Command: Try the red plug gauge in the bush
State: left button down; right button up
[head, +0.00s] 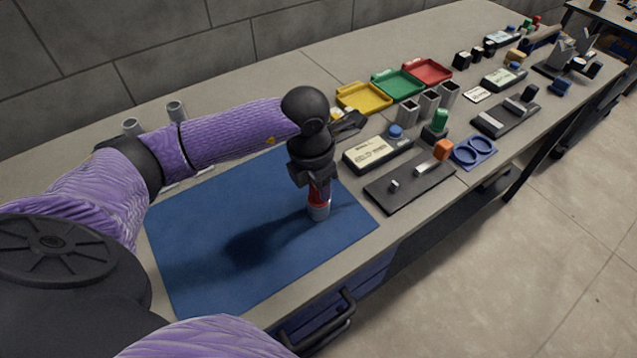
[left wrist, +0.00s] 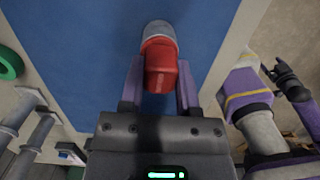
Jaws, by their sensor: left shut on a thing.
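My left gripper (head: 316,190) is shut on the red plug gauge (head: 318,199) and points down over the blue mat. In the left wrist view the red plug gauge (left wrist: 161,70) lies between the two fingers, its grey end (left wrist: 157,30) outward. In the head view that end is lowest, near the mat's right part; I cannot tell whether it touches the mat. I cannot tell for certain which thing is the bush. My right gripper (left wrist: 290,82) seems to show at the right of the left wrist view, beyond the mat; its fingers are unclear.
The blue mat (head: 190,225) is otherwise bare. To its right are a dark plate (head: 400,193) with small metal parts, an orange piece (head: 443,149), a blue two-ring holder (head: 474,152) and a labelled box (head: 365,155). Yellow (head: 363,97), green and red trays stand behind.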

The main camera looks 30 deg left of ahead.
pick_arm(q)
jog(key=shift+r+p, duration=3.25)
jog(key=shift+r, duration=0.9)
